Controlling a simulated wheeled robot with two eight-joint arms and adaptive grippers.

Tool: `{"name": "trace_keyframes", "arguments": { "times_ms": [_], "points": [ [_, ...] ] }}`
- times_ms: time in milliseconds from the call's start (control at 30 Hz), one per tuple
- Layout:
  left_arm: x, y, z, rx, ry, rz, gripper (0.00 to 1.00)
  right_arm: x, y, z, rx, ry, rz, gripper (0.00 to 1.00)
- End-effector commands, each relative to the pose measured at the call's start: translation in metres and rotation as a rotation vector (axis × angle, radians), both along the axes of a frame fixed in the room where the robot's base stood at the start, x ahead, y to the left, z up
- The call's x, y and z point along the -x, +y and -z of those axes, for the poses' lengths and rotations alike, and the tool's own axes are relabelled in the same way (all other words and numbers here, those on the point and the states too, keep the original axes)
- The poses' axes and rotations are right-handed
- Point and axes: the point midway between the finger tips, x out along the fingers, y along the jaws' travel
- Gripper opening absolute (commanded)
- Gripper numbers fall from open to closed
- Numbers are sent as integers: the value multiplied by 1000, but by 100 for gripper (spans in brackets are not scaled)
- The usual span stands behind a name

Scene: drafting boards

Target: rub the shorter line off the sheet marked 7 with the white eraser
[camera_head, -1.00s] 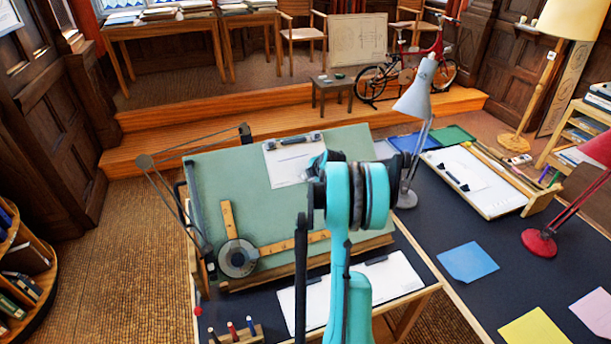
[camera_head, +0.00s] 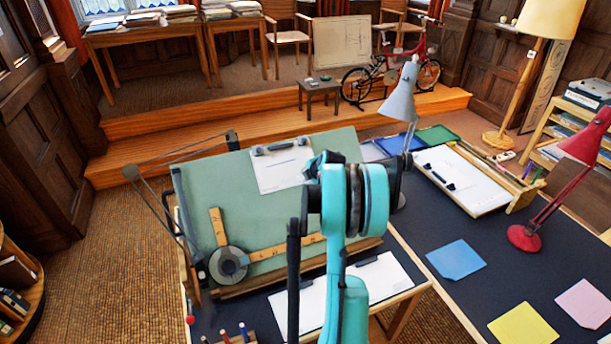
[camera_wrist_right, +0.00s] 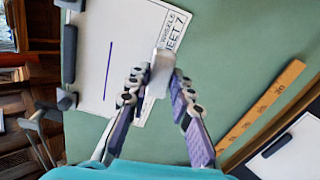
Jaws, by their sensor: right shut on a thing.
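The white sheet (camera_wrist_right: 118,45) marked SHEET 7 lies clipped on the green sloped drafting board (camera_wrist_right: 225,60) in the right wrist view. One long dark blue line (camera_wrist_right: 108,70) shows on it; I cannot make out a shorter one, and the gripper hides part of the sheet. My right gripper (camera_wrist_right: 158,92) is shut on a white eraser (camera_wrist_right: 161,73) at the sheet's edge beside the printed label. Whether the eraser touches the paper I cannot tell. In the head view the sheet (camera_head: 281,168) is at the board's top, partly behind my teal right arm. My left gripper is out of view.
A drafting arm with wooden rulers (camera_head: 285,250) lies on the board's lower part. Another sheet (camera_head: 385,275) lies in front. A grey lamp (camera_head: 401,100) stands close right of my arm; a red lamp (camera_head: 524,238) is farther right. Coloured papers lie on the dark desk.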

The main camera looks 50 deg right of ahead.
Motion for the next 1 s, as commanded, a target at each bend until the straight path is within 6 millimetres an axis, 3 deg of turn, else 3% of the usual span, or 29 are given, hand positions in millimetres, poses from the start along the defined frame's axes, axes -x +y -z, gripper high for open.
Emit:
{"name": "trace_keyframes", "arguments": {
  "times_ms": [133,567,1000],
  "points": [
    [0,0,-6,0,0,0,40,8,4,-10,-1,0,1,0],
    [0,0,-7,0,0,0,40,10,6,-12,-1,0,1,0],
    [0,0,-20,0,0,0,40,28,17,-33,0,1,0,0]
  ]
}}
